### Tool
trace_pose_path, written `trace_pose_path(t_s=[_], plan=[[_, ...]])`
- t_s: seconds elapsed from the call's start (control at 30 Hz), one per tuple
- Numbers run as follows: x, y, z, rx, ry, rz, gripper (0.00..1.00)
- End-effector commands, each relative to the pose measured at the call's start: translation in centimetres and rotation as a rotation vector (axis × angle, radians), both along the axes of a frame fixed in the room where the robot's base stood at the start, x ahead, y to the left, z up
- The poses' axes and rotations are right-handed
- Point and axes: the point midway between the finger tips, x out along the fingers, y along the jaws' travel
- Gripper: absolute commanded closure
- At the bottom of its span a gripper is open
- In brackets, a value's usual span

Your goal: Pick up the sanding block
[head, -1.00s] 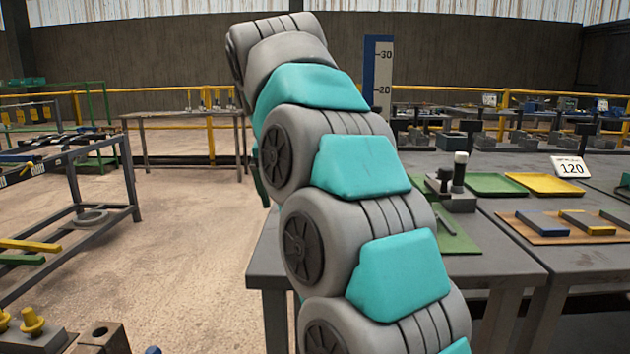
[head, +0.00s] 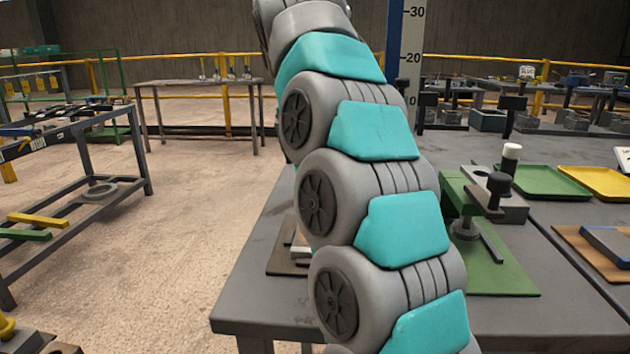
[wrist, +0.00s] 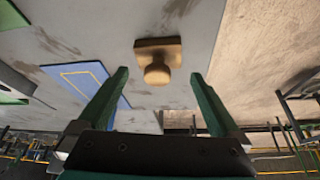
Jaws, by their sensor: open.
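The sanding block is most likely the wooden piece (wrist: 158,47) with a flat base and a round knob, in the upper middle of the wrist view. It rests on a grey table top (wrist: 225,45). My gripper (wrist: 160,75) is open and empty. Its two green fingers stand apart, one to each side of the knob in the picture, and the block shows beyond the fingertips. I see no contact. In the head view my arm hides part of the table and my gripper is out of the frame. I cannot pick out the wooden block there.
A blue mat (wrist: 88,82) with a yellow outline lies left of the block in the wrist view. In the head view a brown mat (head: 284,262) is partly behind my arm. A clamp fixture (head: 464,215), a green tray (head: 545,181) and a yellow tray (head: 603,182) stand right.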

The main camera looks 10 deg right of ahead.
Motion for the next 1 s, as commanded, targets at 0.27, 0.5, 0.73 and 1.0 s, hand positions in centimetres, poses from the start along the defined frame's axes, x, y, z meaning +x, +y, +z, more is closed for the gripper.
trace_pose_path(t_s=[0.27, 0.5, 0.73, 1.0], plan=[[0.4, -0.2, -1.2, -0.001, 0.004, 0.004, 0.00], [1.4, -0.9, -3.8, -0.001, 0.004, 0.003, 0.00], [1.9, -1.2, -4.9, -0.001, 0.002, 0.001, 0.00], [1.9, -1.2, -4.8, -0.002, 0.001, 0.001, 0.15]])
